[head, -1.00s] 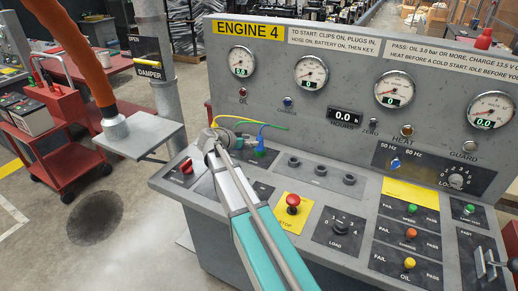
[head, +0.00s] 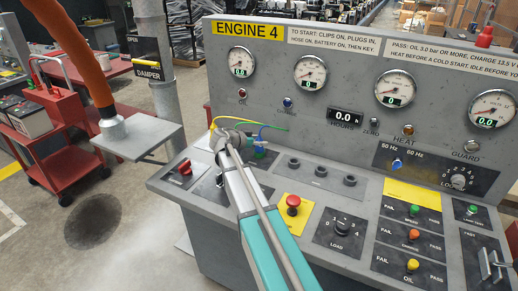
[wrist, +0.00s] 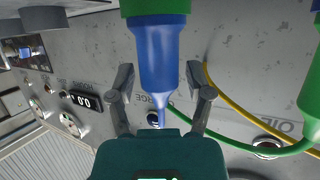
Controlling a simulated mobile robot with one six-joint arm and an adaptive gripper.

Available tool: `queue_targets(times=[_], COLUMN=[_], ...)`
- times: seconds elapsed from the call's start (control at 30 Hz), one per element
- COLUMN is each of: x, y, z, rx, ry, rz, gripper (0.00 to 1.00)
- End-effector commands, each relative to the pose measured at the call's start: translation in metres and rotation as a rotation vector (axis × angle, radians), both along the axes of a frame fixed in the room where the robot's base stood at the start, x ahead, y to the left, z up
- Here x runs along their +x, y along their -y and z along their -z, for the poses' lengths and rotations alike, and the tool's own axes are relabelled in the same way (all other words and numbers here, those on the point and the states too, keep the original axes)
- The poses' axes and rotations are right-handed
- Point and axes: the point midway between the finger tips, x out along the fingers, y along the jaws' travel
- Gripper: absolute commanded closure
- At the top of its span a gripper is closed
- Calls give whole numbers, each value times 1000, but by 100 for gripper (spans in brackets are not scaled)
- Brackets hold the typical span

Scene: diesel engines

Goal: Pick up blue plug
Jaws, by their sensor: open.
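The blue plug (wrist: 160,50) has a tapered blue body with a green part at its wide end. It shows large in the wrist view, between the two fingers of my gripper (wrist: 160,72). A gap shows on either side of it, so the fingers are open around it and not pressed on it. In the head view the blue plug (head: 260,153) is small, on the console near the upright panel. My gripper (head: 226,138) is just left of it there, partly hidden by my own arm.
Yellow (wrist: 235,115) and green (wrist: 225,140) cables run close to the right finger in the wrist view. A green cylindrical part (wrist: 311,85) stands at the right edge. The gauge panel (head: 350,125) rises behind; a red stop button (head: 293,203) is on the console.

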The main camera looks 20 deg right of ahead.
Motion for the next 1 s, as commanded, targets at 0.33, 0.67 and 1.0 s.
queue_targets(times=[0.33, 0.67, 1.0], x=[4, 4, 4], y=[17, 15, 15], z=[7, 7, 7], rx=[0, 0, 0], ry=[-1, 0, 0], rz=[-1, -2, -2], gripper=[34, 34, 75])
